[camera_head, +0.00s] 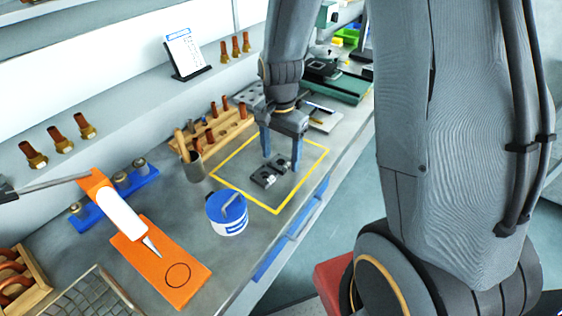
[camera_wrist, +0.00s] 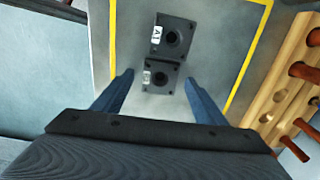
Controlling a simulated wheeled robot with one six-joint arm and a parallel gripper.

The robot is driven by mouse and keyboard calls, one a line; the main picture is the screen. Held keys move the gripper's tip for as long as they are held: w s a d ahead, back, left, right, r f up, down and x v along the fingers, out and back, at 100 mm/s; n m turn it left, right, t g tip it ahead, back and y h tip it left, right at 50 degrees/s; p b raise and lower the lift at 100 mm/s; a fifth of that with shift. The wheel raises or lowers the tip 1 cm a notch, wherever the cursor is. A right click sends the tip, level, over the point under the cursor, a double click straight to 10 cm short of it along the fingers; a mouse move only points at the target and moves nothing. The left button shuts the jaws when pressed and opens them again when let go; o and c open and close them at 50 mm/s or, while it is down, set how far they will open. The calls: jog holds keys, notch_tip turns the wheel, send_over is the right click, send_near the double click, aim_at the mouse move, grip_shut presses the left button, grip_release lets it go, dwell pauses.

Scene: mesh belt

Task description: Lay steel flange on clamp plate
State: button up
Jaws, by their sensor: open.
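Two small dark square plates lie side by side inside the yellow outline on the bench. The nearer plate (camera_head: 264,178) and the farther plate (camera_head: 278,162) each have a round hole and a pale label. In the wrist view, one dark plate (camera_wrist: 177,24) is higher up and the other (camera_wrist: 161,87) lies between my fingertips as seen. I cannot tell which, if either, is the clamp plate, and I cannot make out a separate steel flange. My gripper (camera_head: 281,162) is open and points down over the plates. It also shows in the wrist view (camera_wrist: 159,78), with nothing held.
A blue and white tub (camera_head: 228,218) stands near the yellow outline (camera_head: 233,195). A wooden rack (camera_head: 222,138) with copper-coloured parts stands behind. An orange mat (camera_head: 160,262) with a white tube (camera_head: 121,215) is at left. The bench edge runs along the right.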

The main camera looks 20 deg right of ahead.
aim_at(280, 164)
jog(key=shift+f, duration=0.25)
jog(key=c, duration=1.5)
jog(key=shift+r, duration=0.15)
notch_tip(280, 164, up, 10)
jog(key=b, duration=0.2)
jog(key=w+f+n, duration=0.2)
jog(key=w, duration=0.2)
jog(key=w+f+n, duration=0.2)
jog(key=w+n, duration=0.1)
jog(key=w, duration=0.1)
jog(key=w+f+n+b, duration=0.1)
jog(key=w+f+n, duration=0.1)
jog(key=w, duration=0.2)
jog(key=shift+w+f, duration=0.2)
jog(key=shift+w, duration=0.05)
